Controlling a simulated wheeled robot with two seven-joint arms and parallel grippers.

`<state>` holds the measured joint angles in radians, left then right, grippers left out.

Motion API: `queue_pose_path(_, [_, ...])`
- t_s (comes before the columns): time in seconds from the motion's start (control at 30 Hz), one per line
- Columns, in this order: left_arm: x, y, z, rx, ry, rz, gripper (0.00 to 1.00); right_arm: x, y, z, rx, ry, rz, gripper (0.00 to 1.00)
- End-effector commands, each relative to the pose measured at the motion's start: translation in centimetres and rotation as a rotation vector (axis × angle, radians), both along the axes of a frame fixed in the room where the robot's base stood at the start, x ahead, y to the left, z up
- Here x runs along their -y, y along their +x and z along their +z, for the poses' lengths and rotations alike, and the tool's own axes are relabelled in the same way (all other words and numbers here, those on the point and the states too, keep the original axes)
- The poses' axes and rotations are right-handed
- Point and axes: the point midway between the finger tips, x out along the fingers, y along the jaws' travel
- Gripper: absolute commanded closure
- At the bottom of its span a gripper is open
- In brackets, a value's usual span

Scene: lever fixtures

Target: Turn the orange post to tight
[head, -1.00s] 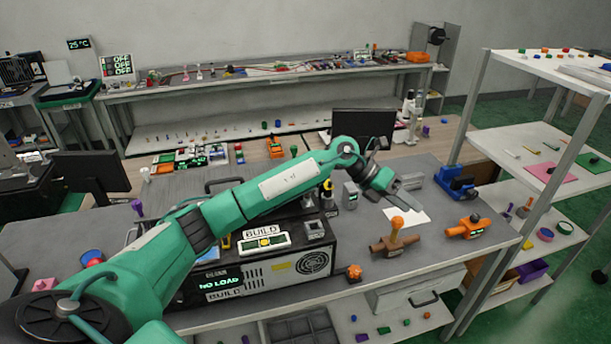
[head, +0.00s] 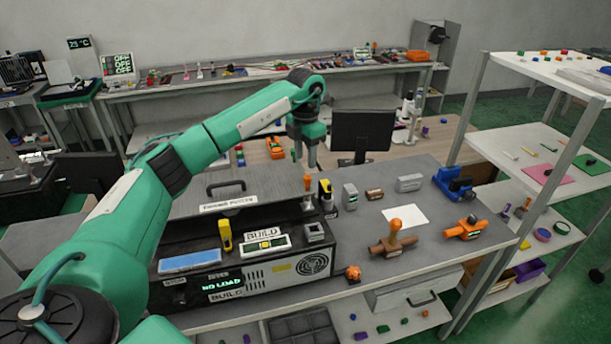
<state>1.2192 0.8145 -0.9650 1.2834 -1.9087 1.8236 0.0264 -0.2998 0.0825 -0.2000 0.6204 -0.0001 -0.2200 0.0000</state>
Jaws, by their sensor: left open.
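The orange post (head: 395,229) stands upright with a rounded top on a brown, pipe-like fixture (head: 381,249). The fixture sits near the front edge of the grey bench, right of the black machine. An orange fixture (head: 467,228) with a small lit display and a dark knob sits to its right. I cannot read any tight mark. My left gripper (head: 305,161) points down above the back of the bench, behind and left of the post. It is open, empty and well apart from the post. My right gripper is not in view.
The black machine (head: 255,272) with a "NO LOAD" display stands left of the post. A monitor (head: 361,131) stands behind. A white sheet (head: 405,216) lies behind the post. A blue device (head: 455,183) is further back right, near the shelf rack (head: 476,95).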

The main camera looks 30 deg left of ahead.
Motion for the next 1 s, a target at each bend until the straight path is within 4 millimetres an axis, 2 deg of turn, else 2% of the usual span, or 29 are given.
queue_pose_path(0.03, [0.0, -0.1, -0.7, -0.004, 0.000, 0.000, 0.58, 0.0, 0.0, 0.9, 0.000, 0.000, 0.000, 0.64])
queue_pose_path(0.2, [0.1, -0.1, -4.1, -0.003, -0.001, 0.001, 0.58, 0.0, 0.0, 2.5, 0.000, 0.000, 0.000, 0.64])
queue_pose_path(0.43, [0.0, 0.0, -7.5, -0.002, -0.002, 0.000, 0.58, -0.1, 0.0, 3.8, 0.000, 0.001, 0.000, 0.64])
queue_pose_path(0.6, [0.1, 0.0, -8.6, 0.002, -0.002, -0.001, 0.58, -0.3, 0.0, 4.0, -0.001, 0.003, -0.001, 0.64])
queue_pose_path(0.87, [0.1, 0.0, -8.7, 0.002, -0.002, -0.001, 0.58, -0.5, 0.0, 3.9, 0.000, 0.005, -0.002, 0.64])
queue_pose_path(1.0, [0.1, 0.0, -8.7, 0.002, -0.002, -0.001, 0.83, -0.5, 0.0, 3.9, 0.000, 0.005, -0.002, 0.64])
